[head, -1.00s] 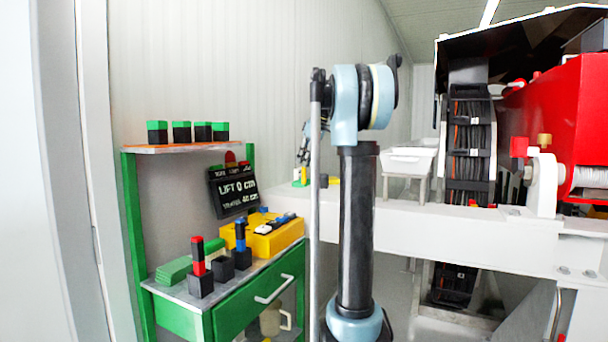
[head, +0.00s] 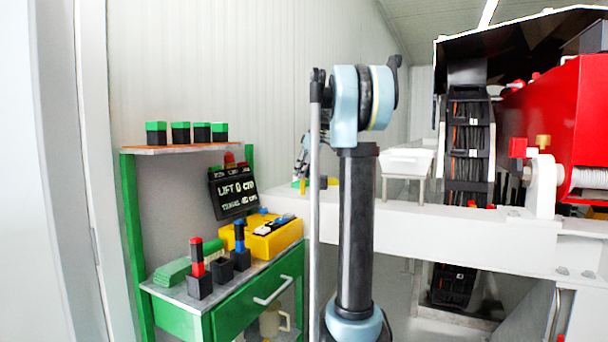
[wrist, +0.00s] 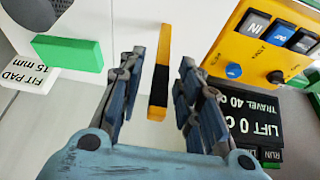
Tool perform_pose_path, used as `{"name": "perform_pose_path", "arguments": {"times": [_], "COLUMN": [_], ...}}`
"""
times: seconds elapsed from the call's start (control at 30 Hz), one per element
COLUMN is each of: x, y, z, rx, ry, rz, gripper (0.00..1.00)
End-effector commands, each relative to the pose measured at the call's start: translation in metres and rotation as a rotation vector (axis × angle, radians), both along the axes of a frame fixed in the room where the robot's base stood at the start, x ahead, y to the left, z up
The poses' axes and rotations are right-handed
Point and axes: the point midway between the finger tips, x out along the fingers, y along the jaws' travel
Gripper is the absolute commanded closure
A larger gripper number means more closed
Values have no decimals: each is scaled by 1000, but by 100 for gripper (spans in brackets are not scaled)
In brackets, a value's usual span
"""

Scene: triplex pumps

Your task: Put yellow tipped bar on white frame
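The yellow tipped bar (wrist: 159,85) has a dark middle and yellow ends. In the wrist view it stands lengthwise in the gap between my fingers, with space on both sides. My gripper (wrist: 162,58) is open and points toward it; I cannot tell how far the bar lies beyond the fingertips. In the head view my gripper (head: 301,168) is small, partly hidden by my arm, just above the far left end of the white frame (head: 450,232). A pale surface lies behind the bar in the wrist view.
A green block (wrist: 70,52) lies beside a white "FIT PAD 15 mm" label (wrist: 32,76). A yellow control box (wrist: 262,50) and a black "LIFT 0 CM" display (wrist: 240,115) are at right. A green workbench (head: 255,300) stands left; red machinery (head: 545,110) is right.

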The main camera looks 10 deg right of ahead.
Motion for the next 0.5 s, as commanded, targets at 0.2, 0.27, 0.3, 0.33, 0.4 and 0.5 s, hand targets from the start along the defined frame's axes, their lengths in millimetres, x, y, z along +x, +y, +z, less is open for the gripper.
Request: {"name": "perform_pose_path", "arguments": {"times": [0.2, 0.27, 0.3, 0.33, 0.4, 0.5], "x": [-1, -2, -3, -4, -7, -11], "y": [-1, -3, -4, -5, -9, -15], "z": [4, 8, 12, 16, 27, 45], "rx": [0, 0, 0, 0, 0, 0], "ry": [0, 0, 0, 1, 1, 1], "rz": [-1, -1, -1, -2, -2, -2], "gripper": [68, 68, 68, 68, 68, 68]}}
